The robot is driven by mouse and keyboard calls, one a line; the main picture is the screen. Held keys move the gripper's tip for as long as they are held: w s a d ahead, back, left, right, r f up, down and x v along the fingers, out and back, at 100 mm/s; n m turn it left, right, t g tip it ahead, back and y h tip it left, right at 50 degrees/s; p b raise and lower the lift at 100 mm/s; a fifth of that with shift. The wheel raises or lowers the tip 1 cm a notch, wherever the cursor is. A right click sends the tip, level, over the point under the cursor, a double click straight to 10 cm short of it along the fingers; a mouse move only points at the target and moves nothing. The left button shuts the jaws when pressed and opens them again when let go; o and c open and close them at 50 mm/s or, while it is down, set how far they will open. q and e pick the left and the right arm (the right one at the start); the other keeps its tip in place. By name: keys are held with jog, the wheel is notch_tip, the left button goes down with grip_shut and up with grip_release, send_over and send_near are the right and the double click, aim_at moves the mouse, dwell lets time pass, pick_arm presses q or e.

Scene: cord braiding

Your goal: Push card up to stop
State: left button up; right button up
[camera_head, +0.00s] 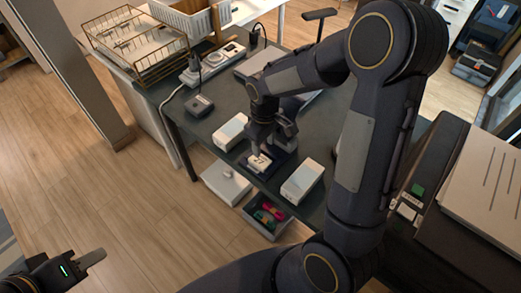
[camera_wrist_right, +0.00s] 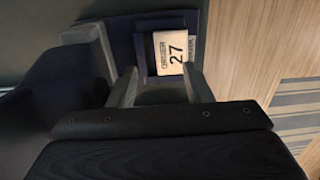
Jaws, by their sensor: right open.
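A white card (camera_wrist_right: 173,53) marked "27" lies on a dark blue holder (camera_wrist_right: 124,46) in the right wrist view. In the head view the card (camera_head: 260,162) shows small on the desk near its front edge. My right gripper (camera_wrist_right: 158,78) is open, its two fingertips apart just short of the card's near edge; I cannot tell whether they touch it. In the head view my right gripper (camera_head: 258,150) points down at the card from above and partly hides the holder. My left gripper (camera_head: 92,259) is low at the far left, away from the desk; its jaw opening is unclear.
White boxes stand on either side of the card, one to the left (camera_head: 230,132) and one to the right (camera_head: 302,181). A bin (camera_head: 267,216) of coloured items sits below the desk edge. A black device (camera_head: 199,105), power strip (camera_head: 215,62) and wire basket (camera_head: 135,42) are farther back.

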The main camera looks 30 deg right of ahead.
aim_at(261, 158)
notch_tip(261, 158, up, 3)
jog(key=shift+r+p, duration=0.1)
jog(key=shift+p, duration=0.65)
pick_arm(q)
jog(key=r, duration=0.3)
jog(key=shift+s+a, duration=0.15)
jog(key=shift+s, duration=0.05)
pick_arm(e)
jog(key=shift+s+a+r, duration=0.1)
jog(key=shift+s+a, duration=0.05)
jog(key=shift+a, duration=0.25)
pick_arm(q)
jog(key=shift+f, duration=0.1)
pick_arm(e)
jog(key=shift+a, duration=0.1)
